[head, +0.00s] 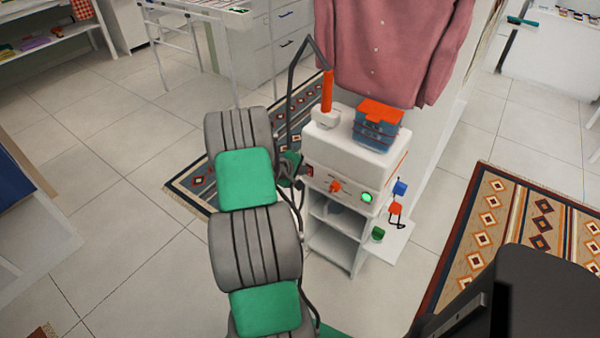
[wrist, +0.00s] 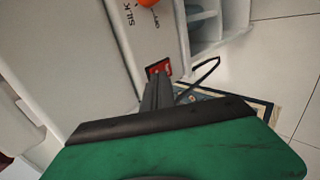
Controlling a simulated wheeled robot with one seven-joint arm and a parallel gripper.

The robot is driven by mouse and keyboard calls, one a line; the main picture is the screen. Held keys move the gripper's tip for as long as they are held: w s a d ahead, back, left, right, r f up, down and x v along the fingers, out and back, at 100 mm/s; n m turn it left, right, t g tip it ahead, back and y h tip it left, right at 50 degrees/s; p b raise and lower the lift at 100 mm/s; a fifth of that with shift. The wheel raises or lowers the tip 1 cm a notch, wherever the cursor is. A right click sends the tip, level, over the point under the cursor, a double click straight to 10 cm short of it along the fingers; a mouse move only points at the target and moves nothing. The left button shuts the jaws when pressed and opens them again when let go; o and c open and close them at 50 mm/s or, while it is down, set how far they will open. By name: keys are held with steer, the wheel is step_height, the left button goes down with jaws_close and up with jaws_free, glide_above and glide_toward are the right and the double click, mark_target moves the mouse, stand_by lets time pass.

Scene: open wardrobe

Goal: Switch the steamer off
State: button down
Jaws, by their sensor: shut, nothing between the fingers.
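The steamer (head: 333,150) is a white box on a small shelf unit, with an orange knob (head: 335,187) and a bright green round light (head: 367,197) on its front panel. A red rocker switch (head: 310,170) sits at the panel's left end. It also shows in the wrist view (wrist: 161,66). My gripper (wrist: 157,77) is shut and empty, its fingertips right at the switch and covering part of it. I cannot tell whether they touch it. The orange knob is cut off at the top of the wrist view (wrist: 147,2), near the printed word SILK.
Blue containers with an orange lid (head: 378,120) and an upright orange handle (head: 327,92) are on top of the steamer. A pink shirt (head: 385,45) hangs behind it. A dark hose (head: 291,95) rises at its left, close to my arm. Patterned rugs (head: 500,225) lie on the tiled floor.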

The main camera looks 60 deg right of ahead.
steer(key=shift+s+d+r+p, duration=0.1)
steer(key=shift+d+r+p, duration=0.1)
steer(key=shift+r, duration=0.3)
steer(key=shift+d+r+p, duration=0.15)
steer(key=shift+d+r, duration=0.05)
steer(key=shift+r, duration=0.25)
steer(key=p+v, duration=0.1)
steer(key=v, duration=1.2)
